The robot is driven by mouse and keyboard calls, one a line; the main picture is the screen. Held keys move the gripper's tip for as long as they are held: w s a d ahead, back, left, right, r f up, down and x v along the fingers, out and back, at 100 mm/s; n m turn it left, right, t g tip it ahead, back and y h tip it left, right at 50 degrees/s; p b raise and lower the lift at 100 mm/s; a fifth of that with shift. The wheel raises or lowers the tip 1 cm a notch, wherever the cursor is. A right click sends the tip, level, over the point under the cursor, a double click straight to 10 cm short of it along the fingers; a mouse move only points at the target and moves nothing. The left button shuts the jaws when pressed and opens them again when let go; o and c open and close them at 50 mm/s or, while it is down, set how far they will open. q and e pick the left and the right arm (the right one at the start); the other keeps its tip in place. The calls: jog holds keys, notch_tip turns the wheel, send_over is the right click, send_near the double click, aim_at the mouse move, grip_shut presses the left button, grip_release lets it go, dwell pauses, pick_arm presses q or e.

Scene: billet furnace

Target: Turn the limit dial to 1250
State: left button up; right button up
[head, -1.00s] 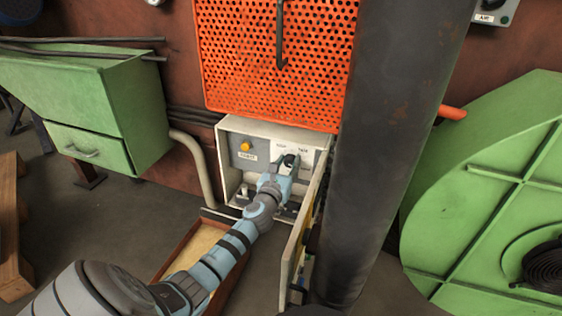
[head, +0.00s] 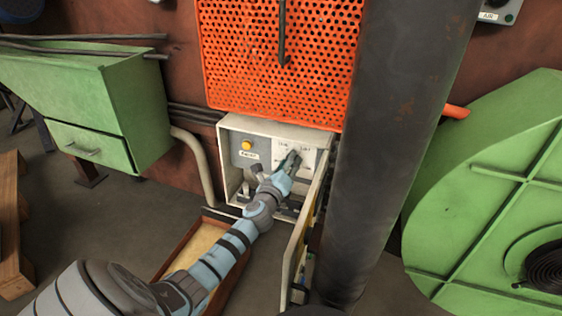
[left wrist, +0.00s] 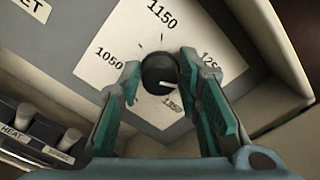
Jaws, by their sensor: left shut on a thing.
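The limit dial is a round black knob (left wrist: 158,74) on a white scale plate (left wrist: 158,45) in the left wrist view. Its white mark points to the right, slightly downward, near the 1250 side. The scale reads 1050 at left, 1150 at top and 1250 at right; a smaller label below the knob is partly hidden. My left gripper (left wrist: 160,66) has its two green fingers on either side of the knob, shut on it. In the head view my left gripper (head: 293,163) covers the dial. My right gripper is not in view.
The dial sits in an open white control box (head: 228,180) with a yellow button (head: 246,145). Its door (head: 297,243) hangs open at right, beside a dark column (head: 385,160). HEAT and another small switch (left wrist: 25,113) lie below left. Orange mesh (head: 240,60) is above.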

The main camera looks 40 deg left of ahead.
pick_arm(q)
jog(key=shift+w+d+r+n+b, duration=0.15)
jog(key=shift+n+b, duration=0.1)
jog(key=shift+n, duration=1.15)
jog(key=shift+d+r+n+b, duration=0.1)
jog(key=shift+n+b, duration=0.15)
jog(key=shift+n, duration=1.15)
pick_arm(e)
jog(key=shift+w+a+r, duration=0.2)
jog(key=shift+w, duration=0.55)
pick_arm(q)
jog(key=shift+a, duration=0.1)
jog(key=o, duration=0.9)
jog(key=shift+c, duration=0.2)
jog(key=o, duration=0.3)
jog(key=shift+w, duration=0.1)
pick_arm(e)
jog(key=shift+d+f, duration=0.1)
